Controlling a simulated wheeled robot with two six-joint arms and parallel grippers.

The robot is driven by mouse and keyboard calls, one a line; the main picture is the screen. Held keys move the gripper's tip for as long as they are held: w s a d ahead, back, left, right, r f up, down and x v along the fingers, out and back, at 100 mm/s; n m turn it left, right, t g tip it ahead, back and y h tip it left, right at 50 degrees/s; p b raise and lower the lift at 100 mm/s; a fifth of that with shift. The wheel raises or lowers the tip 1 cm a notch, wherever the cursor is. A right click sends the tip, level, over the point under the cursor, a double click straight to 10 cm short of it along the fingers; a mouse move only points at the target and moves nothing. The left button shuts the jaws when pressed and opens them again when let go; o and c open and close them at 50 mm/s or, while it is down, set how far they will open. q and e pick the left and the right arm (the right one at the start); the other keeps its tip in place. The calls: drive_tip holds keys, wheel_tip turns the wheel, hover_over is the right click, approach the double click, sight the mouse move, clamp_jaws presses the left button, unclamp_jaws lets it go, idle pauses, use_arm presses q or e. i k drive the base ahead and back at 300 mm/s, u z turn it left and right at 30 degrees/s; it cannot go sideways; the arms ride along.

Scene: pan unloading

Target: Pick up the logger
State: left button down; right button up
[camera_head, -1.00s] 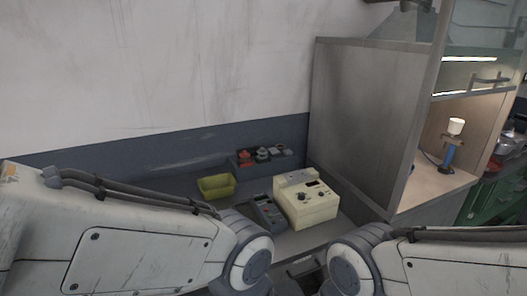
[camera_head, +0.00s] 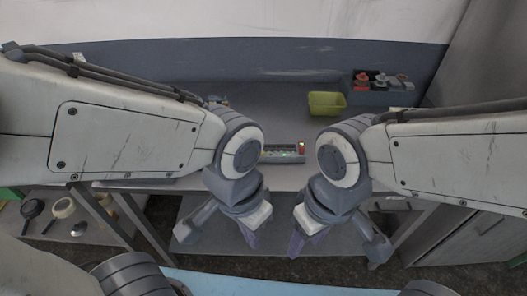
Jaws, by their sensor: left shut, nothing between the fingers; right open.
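A small flat device (camera_head: 283,153) with a greenish panel and a red part at its right end lies on the grey bench top (camera_head: 270,110), between my two arms. My arms hide its sides, and I cannot tell for sure whether it is the logger. My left gripper (camera_head: 252,239) points down in front of the bench's front edge, shut and empty. My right gripper (camera_head: 304,242) hangs beside it, open and empty. Both are apart from the device.
A yellow-green bin (camera_head: 326,104) stands farther back on the bench. A blue-grey holder (camera_head: 380,92) with red and grey items is at the back right. A lower shelf (camera_head: 60,228) at left holds round pans. The bench's back middle is clear.

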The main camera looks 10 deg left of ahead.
sight(273, 153)
drive_tip(key=k, duration=0.65)
drive_tip(key=z, duration=0.25)
drive_tip(key=i, duration=1.4)
drive_tip(key=u, duration=0.95)
